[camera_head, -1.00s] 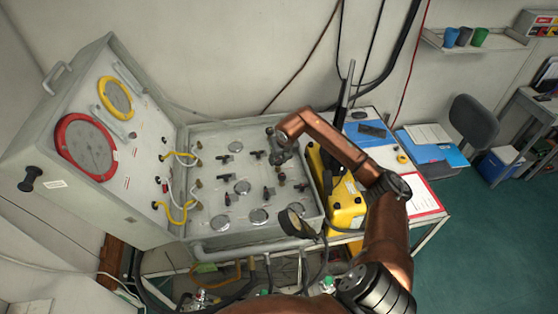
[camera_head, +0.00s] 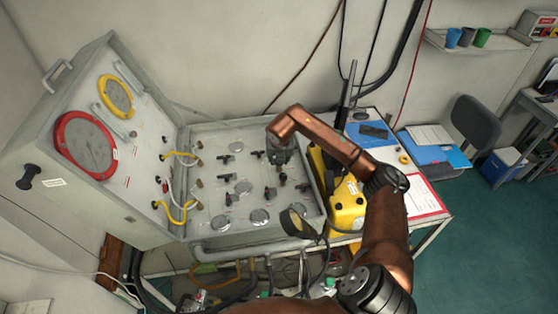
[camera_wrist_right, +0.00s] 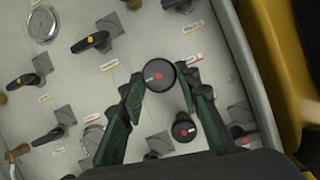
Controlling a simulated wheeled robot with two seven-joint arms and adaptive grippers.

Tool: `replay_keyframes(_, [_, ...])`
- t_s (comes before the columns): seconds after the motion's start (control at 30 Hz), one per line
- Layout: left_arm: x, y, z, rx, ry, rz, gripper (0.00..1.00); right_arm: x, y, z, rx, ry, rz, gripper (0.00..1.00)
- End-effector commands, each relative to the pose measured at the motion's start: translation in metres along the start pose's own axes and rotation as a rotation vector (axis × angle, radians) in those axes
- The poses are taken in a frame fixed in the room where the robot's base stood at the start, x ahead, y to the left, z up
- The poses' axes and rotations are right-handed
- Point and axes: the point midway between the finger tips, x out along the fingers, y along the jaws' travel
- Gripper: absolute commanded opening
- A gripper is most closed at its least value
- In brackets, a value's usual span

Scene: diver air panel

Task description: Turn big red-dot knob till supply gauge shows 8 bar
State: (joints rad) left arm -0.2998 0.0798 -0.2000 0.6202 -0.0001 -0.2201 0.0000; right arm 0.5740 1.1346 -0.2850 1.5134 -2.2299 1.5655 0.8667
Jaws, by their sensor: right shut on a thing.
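The big round black knob with a red dot (camera_wrist_right: 159,75) shows in the right wrist view, between the two fingers of my right gripper (camera_wrist_right: 160,78). The fingers sit on either side of it and are shut on it. In the head view my right gripper (camera_head: 281,158) points down at the right part of the grey air panel (camera_head: 212,182) and hides the knob. Several small dials lie on the panel, one of them a round gauge (camera_wrist_right: 42,24) at the wrist view's top left. I cannot tell which is the supply gauge, nor read it. My left gripper is not in view.
A smaller red-dot knob (camera_wrist_right: 184,130) sits just below the gripped one in the wrist view. Several black lever valves (camera_wrist_right: 94,41) stand around. The raised lid holds a red-ringed gauge (camera_head: 87,146) and a yellow-ringed gauge (camera_head: 115,97). A yellow case (camera_head: 347,205) stands right of the panel.

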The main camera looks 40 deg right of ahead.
Motion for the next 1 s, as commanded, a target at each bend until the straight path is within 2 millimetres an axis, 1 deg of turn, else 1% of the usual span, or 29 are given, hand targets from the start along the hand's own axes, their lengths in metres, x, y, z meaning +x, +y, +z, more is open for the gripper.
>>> replay_keyframes(0.07, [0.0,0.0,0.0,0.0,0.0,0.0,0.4,-0.001,-0.001,0.003,0.002,-0.005,0.0,0.06])
replay_keyframes(0.1, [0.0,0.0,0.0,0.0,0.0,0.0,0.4,-0.001,-0.001,0.003,0.002,-0.005,0.0,0.33])
replay_keyframes(0.3, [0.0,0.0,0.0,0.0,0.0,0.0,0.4,-0.001,0.0,0.002,0.0,-0.003,0.0,0.47])
replay_keyframes(0.33, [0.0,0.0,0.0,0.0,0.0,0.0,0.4,-0.001,0.0,0.001,0.0,-0.003,0.0,0.48])
replay_keyframes(0.57, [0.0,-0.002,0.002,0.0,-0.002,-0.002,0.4,-0.001,0.0,0.001,0.0,-0.001,0.0,0.48])
replay_keyframes(0.67, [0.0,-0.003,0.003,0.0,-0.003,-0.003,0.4,-0.004,0.0,0.001,-0.001,-0.002,0.001,0.48])
replay_keyframes(0.77, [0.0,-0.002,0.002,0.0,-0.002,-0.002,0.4,-0.016,0.0,0.001,-0.001,-0.003,0.001,0.48])
replay_keyframes(0.87, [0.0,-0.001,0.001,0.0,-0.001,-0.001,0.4,-0.035,0.0,0.002,-0.002,-0.005,0.001,0.48])
replay_keyframes(1.0, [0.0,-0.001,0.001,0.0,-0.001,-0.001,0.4,-0.065,0.0,0.002,-0.001,-0.005,0.001,0.48])
